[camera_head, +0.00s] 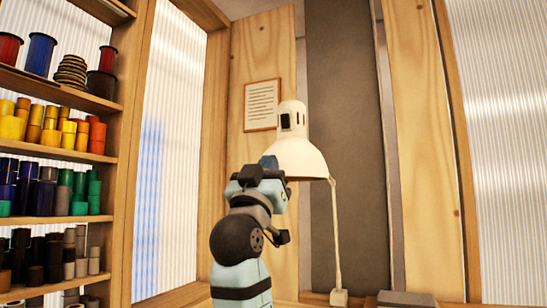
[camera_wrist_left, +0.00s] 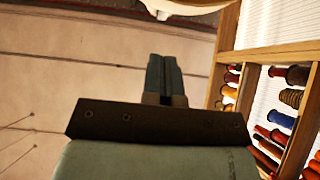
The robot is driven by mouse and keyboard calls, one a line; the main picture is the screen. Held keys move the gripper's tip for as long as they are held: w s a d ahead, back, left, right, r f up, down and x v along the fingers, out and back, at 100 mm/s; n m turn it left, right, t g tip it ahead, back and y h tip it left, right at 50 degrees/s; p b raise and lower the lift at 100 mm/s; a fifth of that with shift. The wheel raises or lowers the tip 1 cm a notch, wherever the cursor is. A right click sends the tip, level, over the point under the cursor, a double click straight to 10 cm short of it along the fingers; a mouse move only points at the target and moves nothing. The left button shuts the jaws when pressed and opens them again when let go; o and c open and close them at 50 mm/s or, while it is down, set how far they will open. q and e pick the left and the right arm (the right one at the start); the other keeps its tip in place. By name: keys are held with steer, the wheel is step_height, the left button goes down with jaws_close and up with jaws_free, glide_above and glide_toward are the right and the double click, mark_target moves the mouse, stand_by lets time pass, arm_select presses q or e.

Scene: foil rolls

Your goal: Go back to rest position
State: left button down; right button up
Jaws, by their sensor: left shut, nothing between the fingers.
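My left arm rises from the bottom middle of the head view, and its gripper (camera_head: 268,162) points up and away in front of the lamp. In the left wrist view the two fingers of my left gripper (camera_wrist_left: 164,75) lie side by side, shut, with nothing between them. My right gripper is in neither view.
A cream desk lamp (camera_head: 300,157) stands behind my left gripper; whether they touch cannot be told. A wooden shelf (camera_head: 122,150) with several foil rolls fills the left, and it also shows in the left wrist view (camera_wrist_left: 230,62). A framed sheet (camera_head: 262,105) hangs behind.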

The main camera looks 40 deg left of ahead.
arm_select(q)
steer(key=shift+s+d+f, duration=0.15)
steer(key=shift+s+f, duration=0.15)
steer(key=shift+s, duration=0.2)
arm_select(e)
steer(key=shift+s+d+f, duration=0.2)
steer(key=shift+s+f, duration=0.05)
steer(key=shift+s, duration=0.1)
arm_select(q)
steer(key=shift+s, duration=0.15)
